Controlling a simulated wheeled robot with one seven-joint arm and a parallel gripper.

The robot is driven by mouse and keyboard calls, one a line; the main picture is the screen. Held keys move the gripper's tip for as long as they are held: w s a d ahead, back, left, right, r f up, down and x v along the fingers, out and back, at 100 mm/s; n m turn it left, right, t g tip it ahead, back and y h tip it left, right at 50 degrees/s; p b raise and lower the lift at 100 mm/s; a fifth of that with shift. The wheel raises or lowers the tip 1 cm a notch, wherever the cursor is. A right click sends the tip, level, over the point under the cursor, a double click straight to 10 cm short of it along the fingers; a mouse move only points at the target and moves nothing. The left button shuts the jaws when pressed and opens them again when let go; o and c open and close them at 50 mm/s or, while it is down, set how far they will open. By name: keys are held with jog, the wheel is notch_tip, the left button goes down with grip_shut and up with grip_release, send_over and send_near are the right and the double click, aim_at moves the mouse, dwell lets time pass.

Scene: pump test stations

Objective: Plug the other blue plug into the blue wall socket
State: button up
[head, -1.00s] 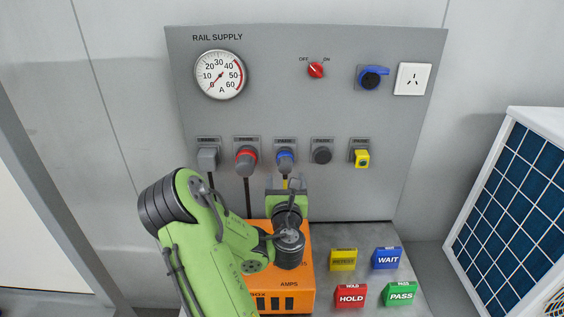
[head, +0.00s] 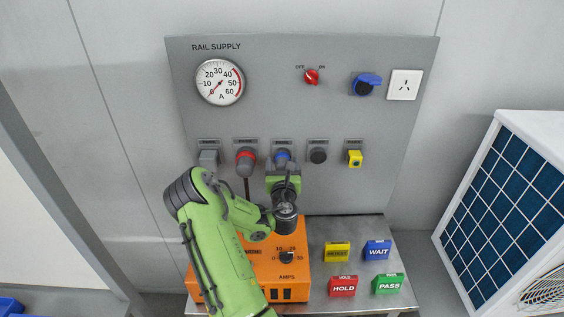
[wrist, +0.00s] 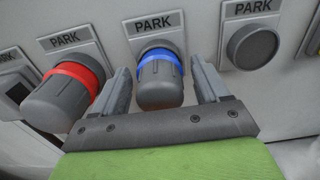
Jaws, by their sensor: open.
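A grey plug with a blue ring (wrist: 159,78) sits in a PARK holder on the grey panel. It also shows in the head view (head: 282,156), above my gripper. My gripper (wrist: 163,88) is open, with one finger on each side of this plug in the wrist view. I cannot tell whether the fingers touch it. In the head view my gripper (head: 283,172) is partly hidden by my wrist. The blue wall socket (head: 365,84), with a raised blue lid and dark face, is at the panel's upper right. No plug shows in it.
A red-ringed plug (head: 246,160) is parked left of the blue one, a round dark-grey cap (head: 318,156) right. Further right is a yellow plug (head: 355,159). An orange box (head: 293,238) stands below, beside coloured blocks (head: 343,286). A white socket (head: 404,85) adjoins the blue one.

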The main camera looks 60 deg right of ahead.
dwell(0.8)
grip_shut()
jog(key=shift+b+v, duration=0.95)
jog(key=shift+b, duration=0.3)
jog(key=shift+b+v, duration=1.9)
jog(key=shift+v, duration=0.15)
